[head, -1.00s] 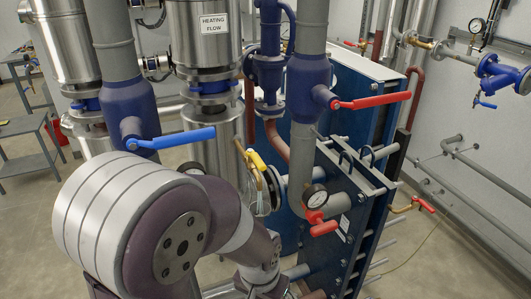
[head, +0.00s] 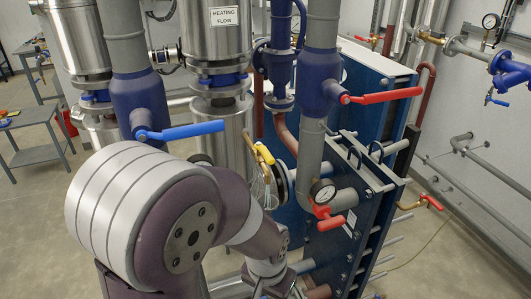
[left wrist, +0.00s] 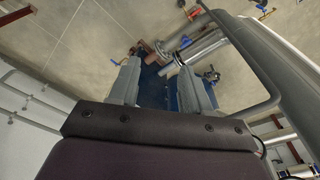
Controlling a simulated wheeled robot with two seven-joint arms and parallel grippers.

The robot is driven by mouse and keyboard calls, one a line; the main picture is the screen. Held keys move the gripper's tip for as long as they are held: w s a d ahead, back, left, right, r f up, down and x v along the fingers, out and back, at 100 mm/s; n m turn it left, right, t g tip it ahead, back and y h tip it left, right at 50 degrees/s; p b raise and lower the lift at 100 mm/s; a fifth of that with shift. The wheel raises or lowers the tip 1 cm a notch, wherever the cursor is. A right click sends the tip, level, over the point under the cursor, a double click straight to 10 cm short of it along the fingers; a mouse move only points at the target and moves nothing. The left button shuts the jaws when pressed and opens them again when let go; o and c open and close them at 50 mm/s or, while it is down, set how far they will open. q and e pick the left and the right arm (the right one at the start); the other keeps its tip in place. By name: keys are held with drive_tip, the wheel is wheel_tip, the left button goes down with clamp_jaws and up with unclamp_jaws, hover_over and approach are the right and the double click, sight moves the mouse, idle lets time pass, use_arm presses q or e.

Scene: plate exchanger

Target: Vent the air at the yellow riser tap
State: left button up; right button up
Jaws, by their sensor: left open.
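The yellow-handled tap (head: 264,153) sits in the middle of the head view, beside the grey riser pipe with the red lever. A looped brass or clear part hangs under its handle. My left arm crosses the lower left of the head view, and its forearm ends low, below the yellow tap. My left gripper's fingers are not clear in the head view. In the left wrist view the left gripper (left wrist: 162,88) is open, with its two fingers apart and nothing held. Dark blue and reddish parts show beyond the fingers. My right gripper is not in view.
A blue lever (head: 182,131) and a red lever (head: 384,95) stick out from the risers. The blue plate exchanger (head: 340,248) fills the right middle. Open floor lies at lower right.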

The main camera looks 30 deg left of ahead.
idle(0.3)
use_arm(q)
drive_tip(key=w+d+t+h+b, duration=0.1)
drive_tip(key=w+d+t+h, duration=0.15)
drive_tip(key=w+d, duration=0.5)
drive_tip(key=w+d+r+n+t, duration=0.1)
drive_tip(key=w+d+r+t, duration=0.1)
drive_tip(key=w+d+t, duration=0.2)
drive_tip(key=n+t+y, duration=0.4)
drive_tip(key=n+y, duration=0.5)
drive_tip(key=y, duration=0.7)
approach(268, 155)
drive_tip(key=p+x, duration=0.3)
drive_tip(key=x, duration=0.7)
drive_tip(key=shift+w+a, duration=0.25)
drive_tip(key=shift+w, duration=0.1)
